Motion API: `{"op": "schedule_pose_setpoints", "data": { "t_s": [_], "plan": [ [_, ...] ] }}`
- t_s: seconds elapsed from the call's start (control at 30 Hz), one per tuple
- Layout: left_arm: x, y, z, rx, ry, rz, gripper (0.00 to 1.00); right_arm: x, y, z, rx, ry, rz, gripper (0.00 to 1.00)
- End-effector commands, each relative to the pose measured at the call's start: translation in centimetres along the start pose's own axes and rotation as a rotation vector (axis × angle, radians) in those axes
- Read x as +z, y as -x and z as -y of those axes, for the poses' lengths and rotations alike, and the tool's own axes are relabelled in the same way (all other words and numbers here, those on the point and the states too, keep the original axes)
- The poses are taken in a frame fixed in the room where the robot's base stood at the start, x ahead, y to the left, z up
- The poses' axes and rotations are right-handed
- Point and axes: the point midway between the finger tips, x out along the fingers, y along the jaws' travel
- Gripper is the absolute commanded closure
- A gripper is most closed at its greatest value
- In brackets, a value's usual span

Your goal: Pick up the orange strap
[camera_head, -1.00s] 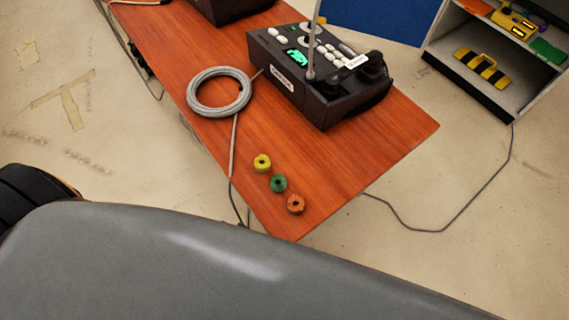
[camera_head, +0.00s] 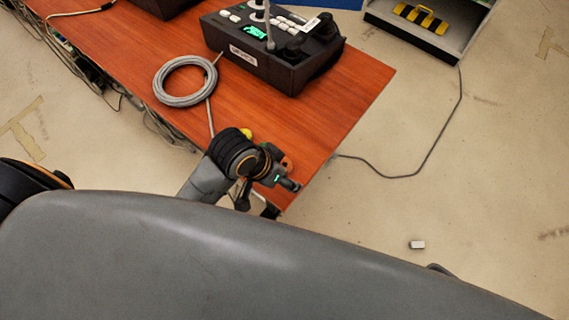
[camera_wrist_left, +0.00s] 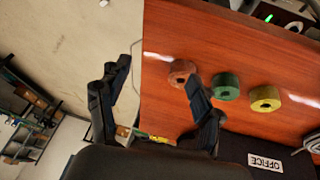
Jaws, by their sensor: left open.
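The orange strap (camera_wrist_left: 181,70) is a small roll on the wooden table (camera_wrist_left: 225,45) near its edge in the left wrist view. One finger of my left gripper (camera_wrist_left: 158,77) overlaps its lower right part; the other finger is beyond the table edge in the picture. The jaws are open and nothing is between them. In the head view my left gripper (camera_head: 270,196) is at the near table corner and hides most of the orange strap (camera_head: 287,162). My right gripper is not in view.
A green roll (camera_wrist_left: 226,86) and a yellow roll (camera_wrist_left: 265,98) stand beside the orange strap. A black paging device (camera_head: 272,50) and a coiled grey cable (camera_head: 185,81) are farther back. A small white block (camera_head: 417,244) lies on the floor.

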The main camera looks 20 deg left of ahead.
Motion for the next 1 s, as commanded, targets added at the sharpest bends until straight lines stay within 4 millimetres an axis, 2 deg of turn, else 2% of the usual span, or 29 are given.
{"op": "schedule_pose_setpoints", "data": {
  "t_s": [0.03, 0.1, 0.2, 0.3, 0.5, 0.73, 0.87, 1.0],
  "plan": [
    [-2.0, 0.4, -0.7, 0.025, -0.059, -0.011, 0.34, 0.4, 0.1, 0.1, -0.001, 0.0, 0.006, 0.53],
    [-4.0, 0.9, -2.0, 0.068, -0.147, -0.007, 0.34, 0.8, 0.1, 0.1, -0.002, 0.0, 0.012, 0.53],
    [-6.4, 1.9, -3.5, 0.112, -0.296, 0.029, 0.34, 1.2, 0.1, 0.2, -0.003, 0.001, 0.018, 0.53],
    [-7.7, 3.2, -3.8, 0.125, -0.436, 0.104, 0.34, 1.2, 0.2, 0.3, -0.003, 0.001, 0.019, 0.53],
    [-8.4, 5.9, -1.2, 0.075, -0.61, 0.29, 0.34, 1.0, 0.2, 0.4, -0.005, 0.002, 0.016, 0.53],
    [-8.4, 8.2, 1.6, 0.024, -0.663, 0.422, 0.34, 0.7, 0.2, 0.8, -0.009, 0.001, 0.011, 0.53],
    [-7.9, 7.6, 2.0, 0.021, -0.666, 0.444, 0.34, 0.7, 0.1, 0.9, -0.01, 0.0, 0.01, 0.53],
    [-6.7, 5.2, 2.3, 0.022, -0.665, 0.445, 0.34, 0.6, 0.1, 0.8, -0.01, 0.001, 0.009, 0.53]
  ]
}}
